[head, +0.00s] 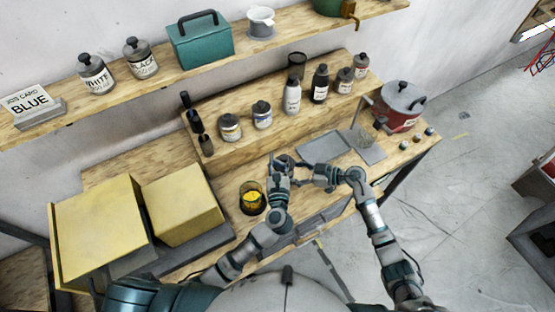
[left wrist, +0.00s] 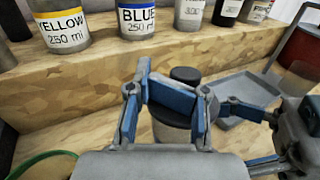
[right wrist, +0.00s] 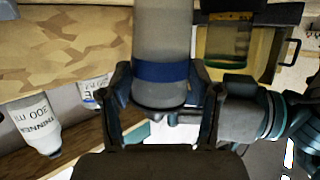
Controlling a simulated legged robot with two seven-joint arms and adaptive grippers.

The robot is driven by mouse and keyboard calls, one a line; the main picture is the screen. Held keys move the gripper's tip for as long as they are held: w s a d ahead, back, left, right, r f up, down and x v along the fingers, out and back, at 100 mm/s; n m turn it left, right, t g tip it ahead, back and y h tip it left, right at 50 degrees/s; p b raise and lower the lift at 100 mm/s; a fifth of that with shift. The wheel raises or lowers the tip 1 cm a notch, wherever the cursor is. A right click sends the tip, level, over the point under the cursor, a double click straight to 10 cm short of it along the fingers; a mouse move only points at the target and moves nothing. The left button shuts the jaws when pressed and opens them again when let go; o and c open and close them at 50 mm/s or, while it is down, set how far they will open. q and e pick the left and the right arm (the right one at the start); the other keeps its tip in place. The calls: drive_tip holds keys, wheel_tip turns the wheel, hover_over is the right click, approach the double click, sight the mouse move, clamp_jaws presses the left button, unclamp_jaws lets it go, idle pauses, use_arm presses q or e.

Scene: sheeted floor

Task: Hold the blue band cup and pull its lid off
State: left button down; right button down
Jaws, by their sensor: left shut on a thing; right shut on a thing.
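The blue band cup shows in the right wrist view as a grey cylinder (right wrist: 160,35) with a dark blue band. My right gripper (right wrist: 164,85) has a finger on each side of it and is shut on the cup body. In the left wrist view the cup's dark lid (left wrist: 182,98) with its round knob lies between the blue-padded fingers of my left gripper (left wrist: 174,92), which is shut on it. In the head view my left gripper (head: 283,163) and right gripper (head: 308,176) meet over the bench and largely hide the cup. I cannot tell whether any gap separates lid and cup.
A glass with yellow contents (head: 252,198) stands close by my left arm. Labelled jars, including a yellow (head: 230,128) and a blue one (head: 262,115), stand on the raised shelf behind. A grey tray (head: 367,147) and red pot (head: 400,108) are at right; yellow boxes (head: 180,210) at left.

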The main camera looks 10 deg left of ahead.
use_arm(q)
drive_tip(key=c, duration=1.5)
unclamp_jaws()
drive_tip(key=o, duration=0.7)
drive_tip(key=shift+d, duration=0.45)
use_arm(e)
drive_tip(key=shift+d, duration=0.4)
use_arm(q)
drive_tip(key=shift+o, duration=0.2)
drive_tip(key=shift+d, duration=0.45)
use_arm(e)
drive_tip(key=shift+d, duration=0.35)
use_arm(q)
drive_tip(key=shift+s+a, duration=0.2)
use_arm(e)
drive_tip(key=shift+a, duration=0.6)
drive_tip(key=shift+d, duration=0.6)
drive_tip(key=shift+a, duration=0.3)
drive_tip(key=shift+c, duration=0.9)
unclamp_jaws()
drive_tip(key=shift+a, duration=0.2)
use_arm(q)
drive_tip(key=s+d, duration=0.1)
drive_tip(key=s, duration=1)
drive_tip(key=shift+s+d, duration=0.15)
drive_tip(key=shift+s, duration=0.1)
use_arm(e)
drive_tip(key=shift+d, duration=0.15)
